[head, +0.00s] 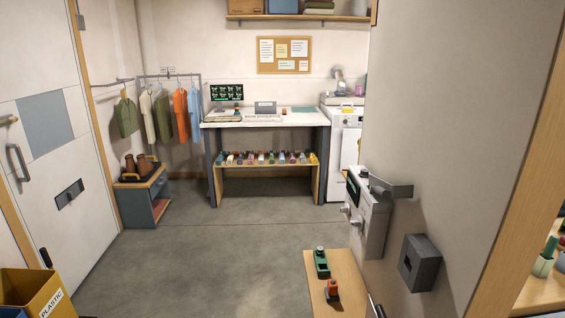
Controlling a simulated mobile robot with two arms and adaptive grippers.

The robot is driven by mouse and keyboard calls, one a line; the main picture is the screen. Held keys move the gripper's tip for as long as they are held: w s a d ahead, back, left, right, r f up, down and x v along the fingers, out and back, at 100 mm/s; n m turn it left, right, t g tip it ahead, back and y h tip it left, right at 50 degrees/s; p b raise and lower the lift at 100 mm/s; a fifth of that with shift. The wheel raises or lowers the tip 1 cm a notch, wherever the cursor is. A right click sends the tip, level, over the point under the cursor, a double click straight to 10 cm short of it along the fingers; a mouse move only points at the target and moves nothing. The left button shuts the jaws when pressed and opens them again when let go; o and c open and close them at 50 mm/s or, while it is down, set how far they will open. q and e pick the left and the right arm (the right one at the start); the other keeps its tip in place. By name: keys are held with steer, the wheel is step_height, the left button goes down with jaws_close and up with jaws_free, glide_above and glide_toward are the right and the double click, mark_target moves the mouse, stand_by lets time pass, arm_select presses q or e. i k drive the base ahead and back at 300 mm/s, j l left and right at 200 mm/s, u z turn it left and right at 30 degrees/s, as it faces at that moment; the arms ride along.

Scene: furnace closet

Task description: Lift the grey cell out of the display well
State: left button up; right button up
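I cannot make out a grey cell or a display well for certain. A pale wall unit (374,222) with a small dark display (353,191) and knobs is on the right wall, seen at a steep angle. Whether it has a well with a cell in it cannot be told. A dark grey box (421,263) with a slot-like recess is on the same wall, lower and nearer. A green display screen (227,92) stands on the far white table; no cell can be told there. Neither of my grippers can be made out.
A wooden ledge (318,277) below the wall unit holds a green item (321,263) and an orange-and-black item (332,291). A yellow bin (28,293) is at the lower left. The grey floor (200,262) between is clear. The white table (262,121) stands against the far wall.

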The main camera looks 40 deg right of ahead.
mark_target(364, 173)
steer(key=i+j+z, duration=0.2)
steer(key=i, duration=0.3)
steer(key=i+z, duration=0.15)
steer(key=i, duration=0.35)
steer(key=i+j+z, duration=0.2)
steer(key=i, duration=0.3)
steer(key=j, duration=0.1)
